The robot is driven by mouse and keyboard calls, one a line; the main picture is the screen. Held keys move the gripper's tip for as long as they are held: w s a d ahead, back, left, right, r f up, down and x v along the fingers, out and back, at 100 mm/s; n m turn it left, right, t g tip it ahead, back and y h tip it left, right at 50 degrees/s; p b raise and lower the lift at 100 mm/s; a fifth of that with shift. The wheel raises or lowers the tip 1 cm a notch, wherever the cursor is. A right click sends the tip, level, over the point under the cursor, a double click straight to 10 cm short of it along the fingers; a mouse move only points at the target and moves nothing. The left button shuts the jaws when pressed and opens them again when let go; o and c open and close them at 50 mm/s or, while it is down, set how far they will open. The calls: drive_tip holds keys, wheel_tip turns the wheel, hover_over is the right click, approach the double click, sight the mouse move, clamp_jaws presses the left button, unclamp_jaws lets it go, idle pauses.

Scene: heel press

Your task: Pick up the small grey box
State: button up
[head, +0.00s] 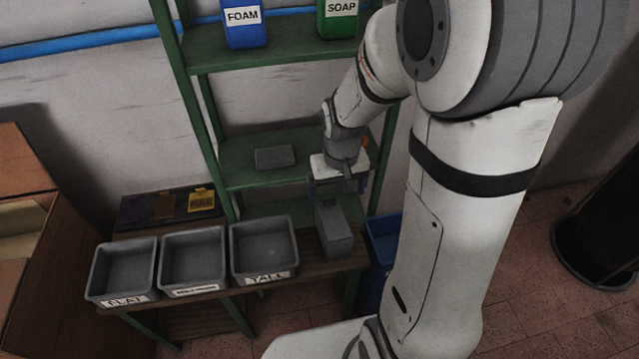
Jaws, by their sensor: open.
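A grey upright box (336,232) stands on the right end of the wooden bench, to the right of the tray labelled TALL. A flat grey block (275,157) lies on the green shelf, left of my arm. Which of the two is the task's small grey box I cannot tell for sure. My gripper (338,186) points down over the upright box, with its jaws open around or just above the top of it. Whether the fingers touch it is not clear.
Three grey trays stand on the bench, labelled FLAT (122,272), an unreadable middle one (193,260) and TALL (263,250). A green shelf rack (240,172) rises behind. A blue bin (382,240) stands right of the bench. A cardboard box (30,250) is at left.

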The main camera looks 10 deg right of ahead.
sight(334, 220)
drive_tip(key=shift+g, duration=0.3)
drive_tip(key=f+b, duration=0.1)
drive_tip(key=f, duration=0.3)
drive_tip(key=w+f+b, duration=0.1)
drive_tip(key=f, duration=0.3)
drive_tip(key=w+f+b, duration=0.1)
drive_tip(key=f, duration=0.2)
drive_tip(key=shift+f, duration=0.4)
wheel_tip(334, 220, down, 6)
drive_tip(key=shift+d+r+b, duration=0.1)
drive_tip(key=shift+r+b, duration=0.15)
drive_tip(key=shift+b, duration=0.8)
drive_tip(key=shift+c, duration=0.5)
drive_tip(key=shift+r, duration=0.1)
drive_tip(key=c, duration=1)
drive_tip(key=shift+o, duration=0.2)
drive_tip(key=shift+r, duration=0.1)
